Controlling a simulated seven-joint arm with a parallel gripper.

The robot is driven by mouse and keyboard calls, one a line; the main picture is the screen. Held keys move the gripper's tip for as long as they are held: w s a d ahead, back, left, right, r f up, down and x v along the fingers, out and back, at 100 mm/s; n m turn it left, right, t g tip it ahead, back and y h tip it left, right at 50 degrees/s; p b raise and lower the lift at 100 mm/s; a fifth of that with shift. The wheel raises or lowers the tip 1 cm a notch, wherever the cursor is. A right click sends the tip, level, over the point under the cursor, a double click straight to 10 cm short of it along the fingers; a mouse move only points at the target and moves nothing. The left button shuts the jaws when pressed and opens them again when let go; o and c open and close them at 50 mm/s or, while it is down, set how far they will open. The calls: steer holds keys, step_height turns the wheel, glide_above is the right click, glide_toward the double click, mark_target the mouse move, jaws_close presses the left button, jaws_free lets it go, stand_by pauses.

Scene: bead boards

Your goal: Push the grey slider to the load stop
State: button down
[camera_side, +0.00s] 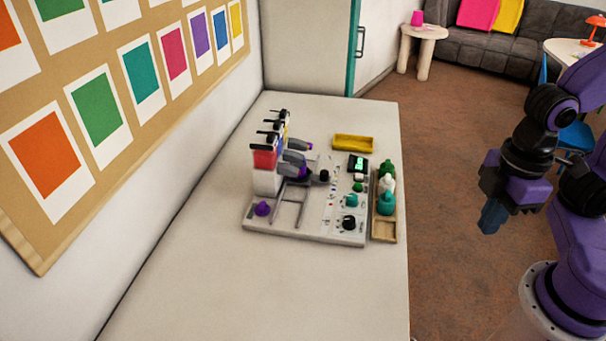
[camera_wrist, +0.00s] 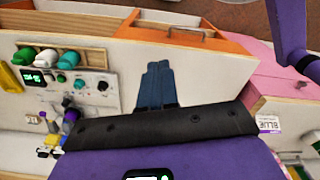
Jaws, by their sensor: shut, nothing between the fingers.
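The white bead board (camera_side: 310,228) stands on the pale table in the side view. What looks like the grey slider (camera_side: 292,181) sits at the far end of two grey rails (camera_side: 288,213), below the coloured hoppers (camera_side: 265,160). I cannot make out which part is the load stop. The board (camera_wrist: 95,100) shows at the left in the wrist view, but the slider is not clear there. My gripper (camera_side: 490,216) is off to the right, past the table edge and well apart from the board. Its blue fingers (camera_wrist: 157,78) are shut and empty.
A wooden tray (camera_side: 384,231) with green, white and teal bottles (camera_side: 386,195) stands along the board's right side. A yellow tray (camera_side: 352,142) lies behind. A black knob (camera_side: 349,222) and a purple knob (camera_side: 262,209) rise from the board. The table's front (camera_side: 270,295) is clear.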

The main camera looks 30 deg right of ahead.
stand_by(0.3)
steer(key=c, duration=1)
jaws_free()
steer(key=shift+w+a, duration=0.2)
steer(key=shift+w, duration=0.05)
steer(key=shift+o, duration=0.6)
steer(key=w+a+r+m, duration=0.2)
steer(key=w+a, duration=0.4)
steer(key=w, duration=0.5)
steer(key=shift+w+r+m, duration=0.15)
steer(key=shift+w+m, duration=0.15)
steer(key=shift+w, duration=0.05)
steer(key=m, duration=0.6)
glide_above(325, 172)
step_height(325, 172, down, 6)
steer(key=r, duration=0.1)
step_height(325, 172, down, 17)
steer(key=shift+f, duration=0.15)
jaws_close()
